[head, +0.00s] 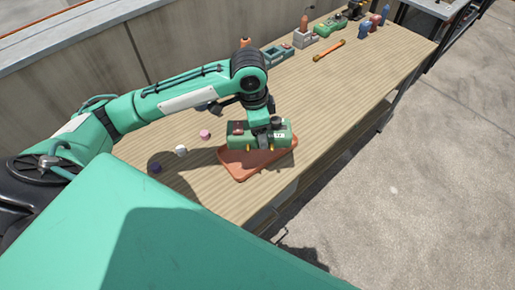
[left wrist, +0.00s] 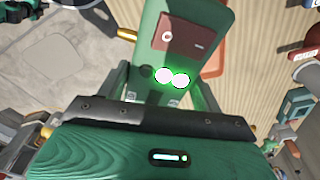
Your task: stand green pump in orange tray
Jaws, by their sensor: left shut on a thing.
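The green pump (head: 284,131) is held in my left gripper (head: 262,142), lying roughly level over the orange tray (head: 240,174). Whether the pump touches the tray or hangs just above it I cannot tell. In the left wrist view the pump (left wrist: 207,25) shows a brown-red panel and two bright glints between the jaws, and part of the orange tray (left wrist: 215,62) shows beyond it. The pump hides the tray's far part. My right gripper is not in view.
Small pink (head: 205,134), white (head: 181,150) and dark purple (head: 155,168) pieces lie left of the tray. Farther back are a teal tray (head: 278,55), a grey box (head: 304,38), an orange bar (head: 329,50), another green device (head: 329,27) and bottles. The bench right of the tray is clear.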

